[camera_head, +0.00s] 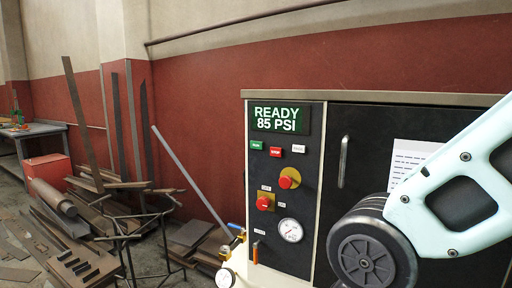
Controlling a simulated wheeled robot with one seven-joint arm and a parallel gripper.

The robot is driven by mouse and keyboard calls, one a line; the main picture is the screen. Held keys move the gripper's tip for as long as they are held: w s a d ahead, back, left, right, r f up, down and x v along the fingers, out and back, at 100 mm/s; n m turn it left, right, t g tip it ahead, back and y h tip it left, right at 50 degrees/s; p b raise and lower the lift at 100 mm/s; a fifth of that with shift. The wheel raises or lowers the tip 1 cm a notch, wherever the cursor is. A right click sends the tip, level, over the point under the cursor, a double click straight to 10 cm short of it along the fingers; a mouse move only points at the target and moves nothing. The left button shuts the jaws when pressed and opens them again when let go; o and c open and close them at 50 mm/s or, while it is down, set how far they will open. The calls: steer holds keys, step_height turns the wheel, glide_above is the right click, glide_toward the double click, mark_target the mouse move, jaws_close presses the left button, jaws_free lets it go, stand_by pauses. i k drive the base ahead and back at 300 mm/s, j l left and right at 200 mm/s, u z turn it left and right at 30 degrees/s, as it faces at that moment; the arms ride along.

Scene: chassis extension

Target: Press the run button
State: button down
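The run button looks to be the small green button (256,145) at the upper left of the black control panel (270,215); its lettering is too small to read for certain. Just right of it is a red button (275,152), and further right a white one (299,148). The green display (279,119) above reads "READY 85 PSI". My arm shows at the right, in front of the cabinet, with a dark round joint low down. My gripper is not in view, so its place relative to the button cannot be told.
Two red knobs on yellow bases (289,178) and a round gauge (290,230) sit below the buttons. The cabinet door has a vertical handle (343,162) and a paper sheet (412,158). Metal scrap and bars (75,215) clutter the left floor. Space before the buttons looks clear.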

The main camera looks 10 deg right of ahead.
mark_target(255, 145)
steer(key=i+j, duration=0.15)
steer(key=j, duration=0.2)
steer(key=i+j, duration=0.15)
steer(key=j, duration=0.25)
steer(key=i+j, duration=0.2)
steer(key=j, duration=0.15)
steer(key=i+j, duration=0.15)
steer(key=j, duration=0.2)
steer(key=i+j, duration=0.15)
steer(key=j, duration=0.2)
steer(key=z, duration=1.2)
